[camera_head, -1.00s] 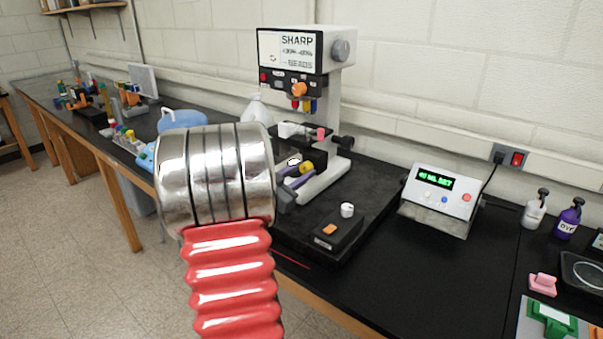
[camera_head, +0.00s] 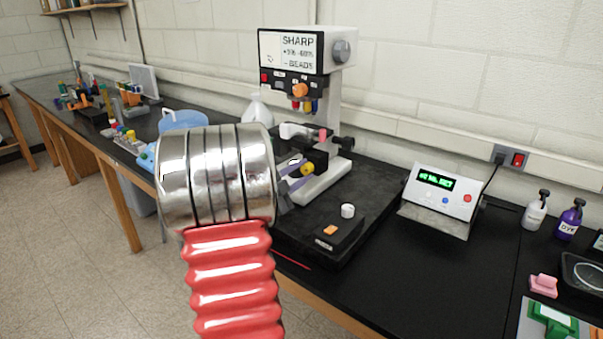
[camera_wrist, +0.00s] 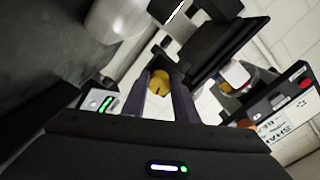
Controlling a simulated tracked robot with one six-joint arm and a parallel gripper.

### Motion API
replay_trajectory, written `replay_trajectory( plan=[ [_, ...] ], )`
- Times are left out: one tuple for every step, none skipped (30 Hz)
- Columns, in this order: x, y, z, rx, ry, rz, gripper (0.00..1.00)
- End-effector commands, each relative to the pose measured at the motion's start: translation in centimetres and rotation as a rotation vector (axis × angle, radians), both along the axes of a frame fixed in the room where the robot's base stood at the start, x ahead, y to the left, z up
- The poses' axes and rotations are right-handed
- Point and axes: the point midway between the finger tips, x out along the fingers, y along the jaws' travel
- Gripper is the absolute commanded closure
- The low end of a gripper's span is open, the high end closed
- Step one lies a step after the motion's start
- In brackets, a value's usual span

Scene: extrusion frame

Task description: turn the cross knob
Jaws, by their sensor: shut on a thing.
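A small yellow knob (camera_head: 308,168) sits on the lower part of the microscope-like device (camera_head: 335,110). Its cross shape is not clear at this size. My gripper (camera_wrist: 164,92) has two dark purple fingers, which close on the knob from both sides. The knob also shows between the fingertips in the wrist view (camera_wrist: 160,83). In the head view the gripper (camera_head: 295,178) reaches the knob from the left, partly hidden behind my arm. The device's screen (camera_head: 290,50) reads "SHARP", with a line of percentages and "BEADS" below.
A black box with an orange button and white knob (camera_head: 347,211) stands in front of the device. A white control box with a green display (camera_head: 438,187) is to the right. Bottles (camera_head: 568,220) stand at far right. The black bench between them is clear.

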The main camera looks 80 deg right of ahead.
Motion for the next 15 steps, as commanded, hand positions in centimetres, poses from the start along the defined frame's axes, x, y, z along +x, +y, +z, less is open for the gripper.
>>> replay_trajectory(
  plan=[
    [-0.23,0.07,-0.11,-0.001,-0.006,-0.005,0.96],
    [-0.24,0.07,-0.12,-0.002,-0.01,-0.006,0.96],
    [-0.25,0.08,-0.12,-0.003,-0.012,-0.006,0.96],
    [-0.25,0.08,-0.12,-0.003,-0.013,-0.006,0.96],
    [-0.26,0.08,-0.13,-0.004,-0.014,-0.006,0.96],
    [-0.26,0.08,-0.14,-0.004,-0.014,-0.006,0.96],
    [-0.26,0.08,-0.14,-0.004,-0.014,-0.006,0.96],
    [-0.27,0.08,-0.15,-0.004,-0.014,-0.006,0.96],
    [-0.28,0.09,-0.15,-0.004,-0.014,-0.006,0.96],
    [-0.28,0.09,-0.16,-0.002,-0.013,-0.007,0.96],
    [-0.28,0.09,-0.16,-0.003,-0.013,-0.007,0.96],
    [-0.29,0.08,-0.17,-0.003,-0.013,-0.007,0.96],
    [-0.3,0.09,-0.16,-0.003,-0.013,-0.007,0.96],
    [-0.3,0.09,-0.17,-0.003,-0.013,-0.007,0.72],
    [-0.3,0.08,-0.18,-0.002,-0.013,-0.007,0.69]
  ],
)
